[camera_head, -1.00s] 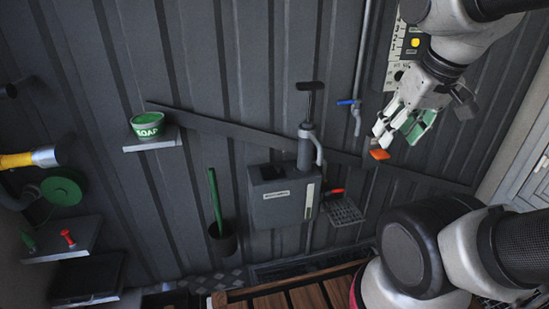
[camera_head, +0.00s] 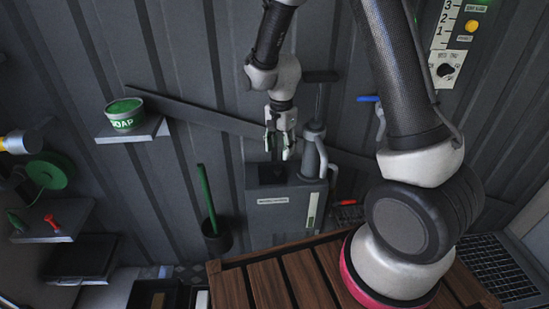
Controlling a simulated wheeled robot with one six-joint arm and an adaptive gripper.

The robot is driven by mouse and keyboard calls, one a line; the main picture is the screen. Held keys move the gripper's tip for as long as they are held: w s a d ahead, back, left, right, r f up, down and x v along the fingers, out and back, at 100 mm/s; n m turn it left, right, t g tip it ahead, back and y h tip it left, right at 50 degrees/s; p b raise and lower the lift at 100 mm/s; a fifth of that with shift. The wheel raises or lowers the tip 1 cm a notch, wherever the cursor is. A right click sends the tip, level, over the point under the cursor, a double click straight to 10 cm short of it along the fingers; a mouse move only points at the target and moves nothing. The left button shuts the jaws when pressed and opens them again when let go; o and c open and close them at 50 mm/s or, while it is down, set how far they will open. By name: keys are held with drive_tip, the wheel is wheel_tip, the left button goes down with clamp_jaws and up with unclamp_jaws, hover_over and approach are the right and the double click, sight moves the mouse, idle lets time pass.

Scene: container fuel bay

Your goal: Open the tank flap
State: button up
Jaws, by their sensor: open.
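The tank (camera_head: 288,208) is a grey box with a label on its front, standing against the corrugated wall. A hand pump (camera_head: 313,150) rises from its right side. My gripper (camera_head: 280,155) is open and points down just above the left part of the tank top. A dark piece shows between and below its fingers. The fingers cover much of the tank top, so I cannot tell whether the tank flap is shut or raised, or whether the fingers touch it.
A green soap tub (camera_head: 125,114) sits on a wall shelf at left. A green stick stands in a dark cup (camera_head: 216,237) left of the tank. A blue-handled valve (camera_head: 368,99) is behind my arm. A slatted wooden surface (camera_head: 268,284) lies in front.

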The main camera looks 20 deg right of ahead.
sight(278, 168)
drive_tip(key=f, duration=0.6)
drive_tip(key=w+f, duration=0.1)
drive_tip(key=f, duration=0.1)
drive_tip(key=shift+a+f, duration=0.2)
drive_tip(key=shift+f, duration=0.2)
clamp_jaws()
